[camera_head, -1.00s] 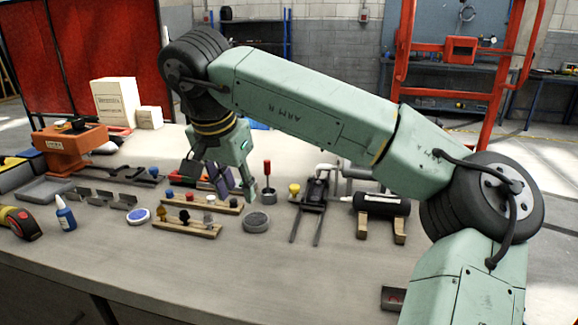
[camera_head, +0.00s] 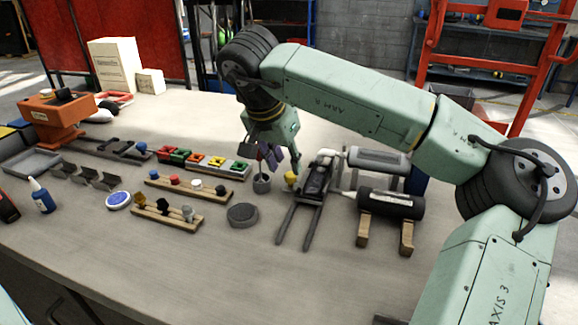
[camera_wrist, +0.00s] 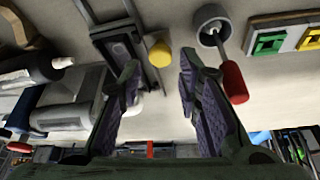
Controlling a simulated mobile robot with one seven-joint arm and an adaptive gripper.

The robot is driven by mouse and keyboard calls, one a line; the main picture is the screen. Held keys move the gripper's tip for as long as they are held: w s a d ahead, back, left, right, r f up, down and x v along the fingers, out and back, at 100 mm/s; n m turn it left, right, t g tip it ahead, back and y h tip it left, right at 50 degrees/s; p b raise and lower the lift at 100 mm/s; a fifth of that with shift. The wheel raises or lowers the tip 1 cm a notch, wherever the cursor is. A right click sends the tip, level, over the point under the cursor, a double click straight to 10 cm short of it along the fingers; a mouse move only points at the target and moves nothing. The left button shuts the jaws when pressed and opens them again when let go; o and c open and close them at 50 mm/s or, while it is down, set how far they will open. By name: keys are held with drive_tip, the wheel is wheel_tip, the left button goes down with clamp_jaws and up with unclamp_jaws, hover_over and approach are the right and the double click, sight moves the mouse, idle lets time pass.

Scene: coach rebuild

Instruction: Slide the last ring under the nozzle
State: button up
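My gripper (camera_head: 273,160) is open and empty above the bench, between the grey cup (camera_head: 262,184) and a dark two-railed fixture (camera_head: 303,200). In the wrist view its padded fingers (camera_wrist: 158,80) are spread apart. A yellow knob-like piece (camera_wrist: 160,53) shows beyond the gap between them, beside the fixture's rails (camera_wrist: 120,40); it also shows in the head view (camera_head: 290,178). The cup (camera_wrist: 210,25) holds a tool with a red handle (camera_wrist: 234,83), close to the right finger. I cannot clearly identify the ring or the nozzle.
A black cylinder (camera_head: 390,203) on wooden blocks and a grey cylinder (camera_head: 377,160) stand right of the fixture. A dark round puck (camera_head: 243,215) lies in front of the cup. Wooden racks (camera_head: 168,213) hold small parts at left. The front of the bench is clear.

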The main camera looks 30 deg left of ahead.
sight(290, 174)
drive_tip(key=shift+p+x, duration=0.3)
drive_tip(key=shift+x, duration=1.6)
drive_tip(key=shift+c, duration=0.3)
clamp_jaws()
drive_tip(key=shift+w, duration=0.15)
